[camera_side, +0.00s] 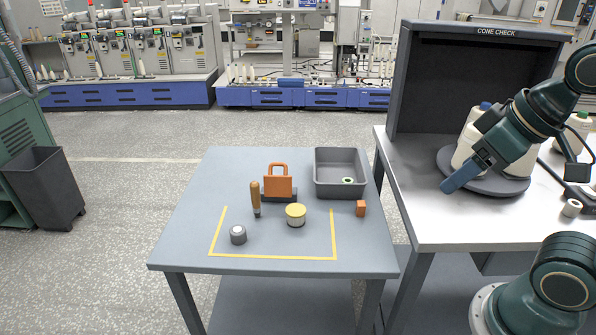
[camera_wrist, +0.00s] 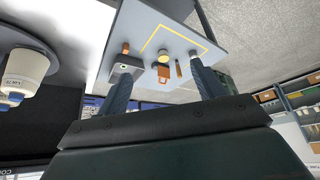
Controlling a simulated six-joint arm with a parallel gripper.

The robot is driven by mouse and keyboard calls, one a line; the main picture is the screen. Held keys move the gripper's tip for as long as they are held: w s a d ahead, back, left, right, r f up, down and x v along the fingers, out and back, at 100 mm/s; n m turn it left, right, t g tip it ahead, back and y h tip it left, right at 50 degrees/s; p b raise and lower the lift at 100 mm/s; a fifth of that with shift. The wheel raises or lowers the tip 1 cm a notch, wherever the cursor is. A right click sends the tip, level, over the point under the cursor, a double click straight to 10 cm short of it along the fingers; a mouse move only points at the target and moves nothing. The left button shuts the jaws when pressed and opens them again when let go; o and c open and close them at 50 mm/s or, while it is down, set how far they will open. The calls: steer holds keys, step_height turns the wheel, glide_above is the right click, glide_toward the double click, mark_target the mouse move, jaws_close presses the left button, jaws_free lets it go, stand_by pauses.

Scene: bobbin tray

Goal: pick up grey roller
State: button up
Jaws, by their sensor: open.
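The grey roller (camera_side: 238,236) is a short grey cylinder with a pale top. It stands upright on the blue-grey table (camera_side: 180,250), inside the left part of the yellow taped outline. In the wrist view, a small grey shape just beyond the right fingertip appears to be the roller (camera_wrist: 193,53), partly hidden. My gripper (camera_side: 447,188) is raised over the white bench at the right, far from the roller. In the wrist view the fingers of my gripper (camera_wrist: 161,66) are wide apart with nothing between them.
A yellow-topped cylinder (camera_side: 296,215), wooden-handled tool (camera_side: 255,196), orange-handled block (camera_side: 278,186), orange cube (camera_side: 361,208) and grey tray (camera_side: 317,177) holding a green ring share the table. White cones (camera_side: 463,152) stand under the dark hood beside my gripper. The table's front left is clear.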

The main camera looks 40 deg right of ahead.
steer(key=shift+w, duration=0.1)
steer(key=n+g+y, duration=0.3)
steer(key=n, duration=0.6)
glide_above(238, 229)
steer(key=s+d, duration=0.4)
step_height(238, 229, down, 23)
steer(key=shift+n, duration=0.3)
steer(key=shift+w+x, duration=0.2)
steer(key=shift+x, duration=2.2)
steer(key=shift+w+x, duration=0.25)
steer(key=shift+x, duration=2.1)
steer(key=shift+a, duration=0.15)
steer(key=shift+x, duration=2.5)
